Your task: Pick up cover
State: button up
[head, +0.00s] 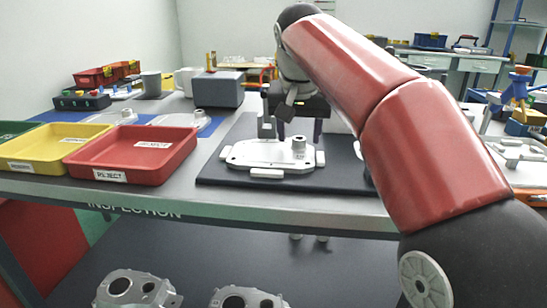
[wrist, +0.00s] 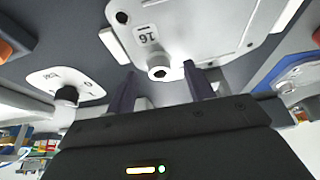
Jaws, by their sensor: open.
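A pale grey cast cover (head: 255,153), a flat plate with a raised round boss, lies on a dark mat (head: 220,172) on the bench. In the wrist view the cover (wrist: 205,25) fills the upper middle, with a label reading 16 beside its boss. My gripper (head: 299,130) is above and behind the boss in the head view. In the wrist view my gripper (wrist: 159,76) is open, its two dark fingers apart with the boss showing between and just beyond the tips. I cannot tell whether the fingers touch it. Nothing is held.
A red REJECT tray (head: 120,172) and a yellow tray (head: 30,163) stand on the left. A grey-blue box (head: 218,90) stands behind the mat. Small pale blocks edge the cover. Housings (head: 138,289) lie on the lower shelf. My red arm hides the right of the bench.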

jog(key=shift+w+f, duration=0.2)
jog(key=shift+f, duration=0.35)
grip_shut()
jog(key=shift+r, duration=0.1)
